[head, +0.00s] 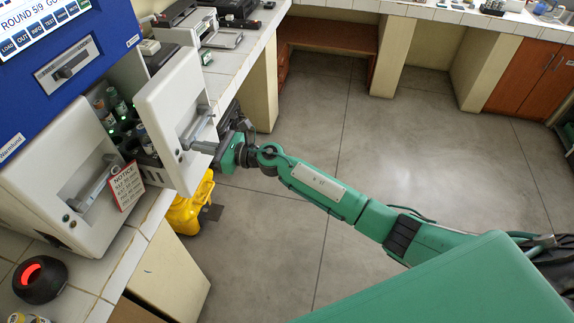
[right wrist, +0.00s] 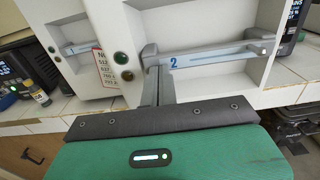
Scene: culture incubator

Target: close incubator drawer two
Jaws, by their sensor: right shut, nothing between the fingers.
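Incubator drawer two (head: 165,90) is pulled out, and capped bottles (head: 117,103) show behind its white front. In the right wrist view its front (right wrist: 210,22) carries a grey bar handle (right wrist: 215,58) marked 2. My right gripper (head: 205,147) is shut and empty. Its fingertips (right wrist: 157,72) are at the left end of the handle in the wrist view; I cannot tell whether they touch it. My left gripper is out of view.
The incubator's other white drawer front (head: 60,185) has a handle and a notice card (head: 126,186). A black device with a red light (head: 40,279) stands on the tiled counter. The floor at right is clear.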

